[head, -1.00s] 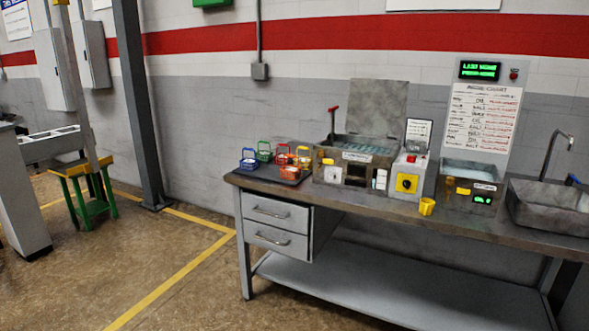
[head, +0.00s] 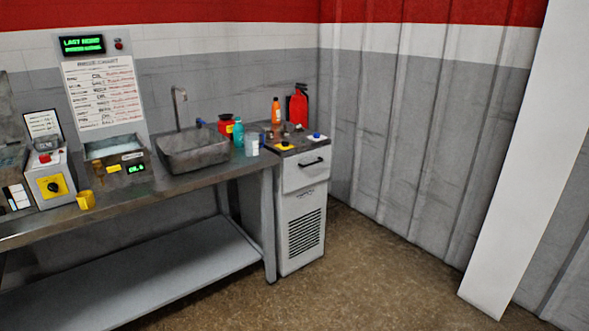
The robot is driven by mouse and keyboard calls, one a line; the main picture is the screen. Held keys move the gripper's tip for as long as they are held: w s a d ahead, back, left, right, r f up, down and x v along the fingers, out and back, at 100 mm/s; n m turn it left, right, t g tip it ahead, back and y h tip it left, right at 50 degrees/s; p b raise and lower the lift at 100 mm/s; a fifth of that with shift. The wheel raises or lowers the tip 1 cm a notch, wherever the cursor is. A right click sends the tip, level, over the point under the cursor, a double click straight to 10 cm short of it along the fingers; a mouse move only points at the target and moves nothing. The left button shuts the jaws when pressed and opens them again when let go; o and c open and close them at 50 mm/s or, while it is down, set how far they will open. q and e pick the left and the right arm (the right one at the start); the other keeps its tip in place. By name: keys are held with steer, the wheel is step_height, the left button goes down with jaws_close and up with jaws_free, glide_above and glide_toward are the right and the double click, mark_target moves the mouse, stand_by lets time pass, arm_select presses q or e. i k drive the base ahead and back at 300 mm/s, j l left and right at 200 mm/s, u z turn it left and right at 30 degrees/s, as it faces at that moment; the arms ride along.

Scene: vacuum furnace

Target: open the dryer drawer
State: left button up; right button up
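The dryer is most likely the light grey cabinet (head: 303,225) at the right end of the bench, with a dark vent grille (head: 305,232) low on its front. Its drawer (head: 306,172) is at the top of the front, with a dark bar handle (head: 313,162). The drawer front sits flush with the cabinet, so it looks closed. Neither of my grippers shows in the head view.
A metal workbench (head: 190,186) with a sink (head: 195,150) stands left of the cabinet. Bottles and a yellow cup (head: 86,200) stand on it. A red fire extinguisher (head: 298,105) is behind the cabinet. A white post (head: 515,170) stands at right. The floor (head: 370,275) before the cabinet is clear.

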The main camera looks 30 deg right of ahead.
mark_target(291, 160)
steer(key=z, duration=0.95)
steer(key=i, duration=0.2)
